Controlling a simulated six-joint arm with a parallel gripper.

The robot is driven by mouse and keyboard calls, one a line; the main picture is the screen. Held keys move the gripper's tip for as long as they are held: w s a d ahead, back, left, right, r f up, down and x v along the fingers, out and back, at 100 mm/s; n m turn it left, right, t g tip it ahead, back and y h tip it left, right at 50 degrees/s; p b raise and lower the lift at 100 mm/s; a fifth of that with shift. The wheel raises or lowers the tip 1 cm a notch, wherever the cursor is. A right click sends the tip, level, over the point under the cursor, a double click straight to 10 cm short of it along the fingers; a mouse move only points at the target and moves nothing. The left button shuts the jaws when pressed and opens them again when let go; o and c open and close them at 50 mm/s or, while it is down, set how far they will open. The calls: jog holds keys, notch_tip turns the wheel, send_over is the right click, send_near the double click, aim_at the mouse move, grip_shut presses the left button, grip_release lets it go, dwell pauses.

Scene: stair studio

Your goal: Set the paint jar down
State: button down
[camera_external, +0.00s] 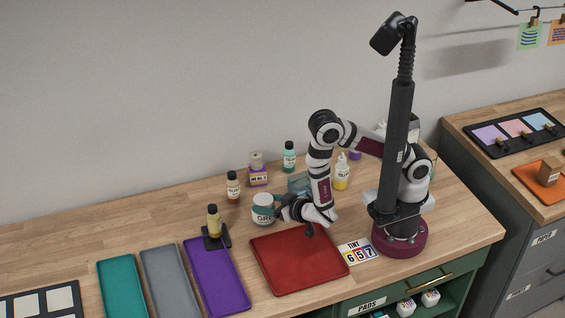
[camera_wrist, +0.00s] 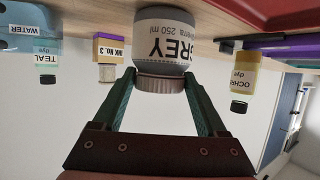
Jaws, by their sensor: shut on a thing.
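In the wrist view, which is upside down, the jar (camera_wrist: 160,45) reads "REY" and "250 ml" and has a grey ribbed lid. My gripper (camera_external: 279,210) reaches it from the right, low over the table. Its two green fingers (camera_wrist: 162,76) are shut on the jar, one on each side. I cannot tell whether the jar's base touches the wood.
The red tray (camera_external: 298,262) lies in front of the jar. An ochre dye bottle (camera_external: 214,221) stands on a black stand at left, near the purple tray (camera_external: 216,277). A brown-labelled bottle (camera_external: 233,187), ink box (camera_external: 258,176) and teal bottle (camera_external: 289,157) stand behind.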

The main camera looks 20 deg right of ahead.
grip_release()
jog(key=shift+f, duration=0.1)
jog(key=shift+s+r, duration=0.25)
jog(key=v, duration=0.7)
jog(key=shift+d, duration=0.1)
